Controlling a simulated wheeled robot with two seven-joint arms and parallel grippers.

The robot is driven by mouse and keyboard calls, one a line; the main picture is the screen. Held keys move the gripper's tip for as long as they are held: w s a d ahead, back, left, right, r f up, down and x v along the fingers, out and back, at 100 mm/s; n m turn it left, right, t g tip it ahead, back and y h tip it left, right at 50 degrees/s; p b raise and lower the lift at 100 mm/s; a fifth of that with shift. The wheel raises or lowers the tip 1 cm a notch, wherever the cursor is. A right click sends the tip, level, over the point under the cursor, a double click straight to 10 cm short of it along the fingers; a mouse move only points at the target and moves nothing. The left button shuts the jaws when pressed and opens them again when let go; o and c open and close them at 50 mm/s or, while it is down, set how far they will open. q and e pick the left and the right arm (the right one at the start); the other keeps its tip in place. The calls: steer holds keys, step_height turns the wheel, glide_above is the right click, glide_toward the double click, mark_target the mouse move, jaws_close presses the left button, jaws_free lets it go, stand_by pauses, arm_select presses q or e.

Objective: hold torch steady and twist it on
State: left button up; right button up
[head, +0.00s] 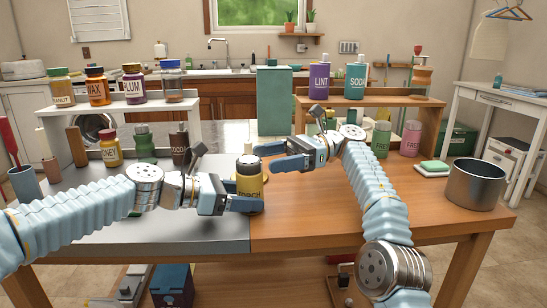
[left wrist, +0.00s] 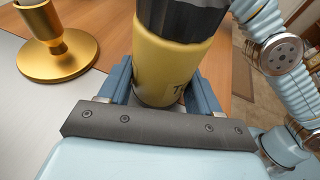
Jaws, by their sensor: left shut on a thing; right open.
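The torch (head: 250,186) is a yellow cylinder with a dark, grey-topped head, lettered on its side. It stands upright near the middle of the worktop. My left gripper (head: 247,197) is shut around its lower body; the left wrist view shows the yellow body (left wrist: 168,70) between the blue fingers, under the black ribbed head (left wrist: 182,18). My right gripper (head: 264,156) is open and empty, its fingers pointing left just above and to the right of the torch's head. I cannot tell whether it touches the head.
A gold round-based stand (left wrist: 58,55) is left of the torch in the left wrist view. Shelves with bottles and jars line the back. A teal box (head: 274,100) stands behind the torch. A metal pot (head: 475,184) is at the right; the wooden worktop (head: 350,220) before it is clear.

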arm_select(q)
steer(key=o, duration=1)
steer(key=shift+o, duration=0.2)
steer(key=shift+a, duration=0.1)
